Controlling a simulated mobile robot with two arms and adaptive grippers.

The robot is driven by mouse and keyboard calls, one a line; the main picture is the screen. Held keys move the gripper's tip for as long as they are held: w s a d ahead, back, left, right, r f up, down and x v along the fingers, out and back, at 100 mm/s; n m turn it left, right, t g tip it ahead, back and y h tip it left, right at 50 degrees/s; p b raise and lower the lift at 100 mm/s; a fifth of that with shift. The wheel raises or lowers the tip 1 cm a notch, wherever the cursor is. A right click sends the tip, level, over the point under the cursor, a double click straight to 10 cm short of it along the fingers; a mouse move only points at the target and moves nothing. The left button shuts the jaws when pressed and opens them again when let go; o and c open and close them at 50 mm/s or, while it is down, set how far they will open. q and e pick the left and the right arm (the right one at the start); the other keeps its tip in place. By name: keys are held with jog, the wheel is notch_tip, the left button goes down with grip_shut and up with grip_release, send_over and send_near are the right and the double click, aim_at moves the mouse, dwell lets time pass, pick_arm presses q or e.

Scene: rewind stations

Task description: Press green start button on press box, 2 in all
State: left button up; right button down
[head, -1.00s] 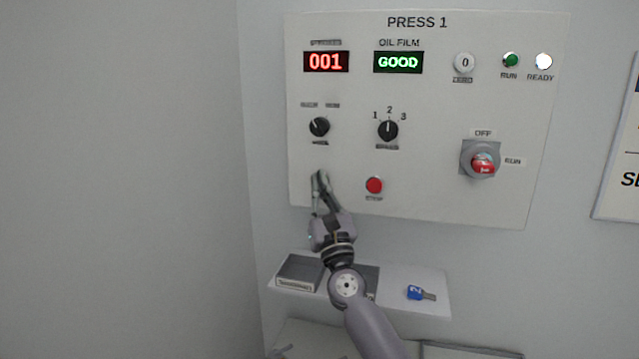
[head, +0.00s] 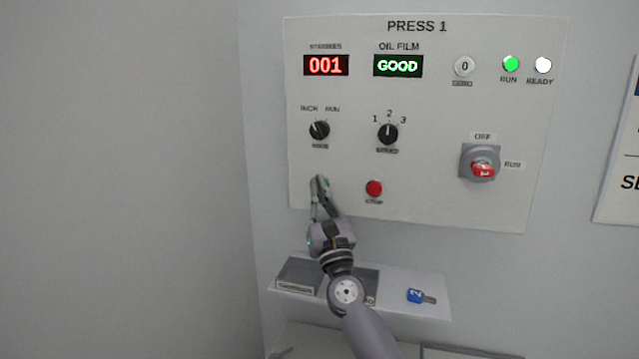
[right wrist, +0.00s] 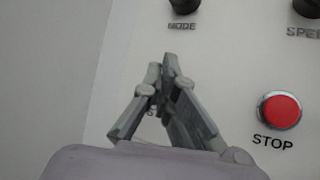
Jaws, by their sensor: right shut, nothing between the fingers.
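The press box (head: 440,110) is a pale wall panel titled PRESS 1. My right gripper (head: 319,182) is shut and empty, with its fingertips at the lower left of the panel, below the mode knob (head: 319,131). The green start button is almost wholly hidden behind the fingertips; a trace of green shows there. The right wrist view shows the closed fingers (right wrist: 163,62) against the panel, left of the red stop button (right wrist: 280,111). The red counter (head: 326,65) reads 001. The green run lamp (head: 510,64) is lit, and so is the white ready lamp (head: 543,65). My left gripper is not in view.
A speed knob (head: 387,134) points near 2. A red rotary switch (head: 482,167) sits at the panel's right. Below, a narrow shelf (head: 390,299) holds dark trays and a blue-tagged key (head: 420,296). The wall at left is bare.

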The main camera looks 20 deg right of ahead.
jog(key=shift+s+a, duration=0.15)
jog(key=shift+s, duration=0.1)
jog(key=s+a+p, duration=0.1)
jog(key=s, duration=0.1)
jog(key=s+a+p, duration=0.1)
jog(key=s, duration=0.1)
jog(key=shift+a, duration=0.4)
jog(key=shift+s, duration=0.1)
dwell(0.6)
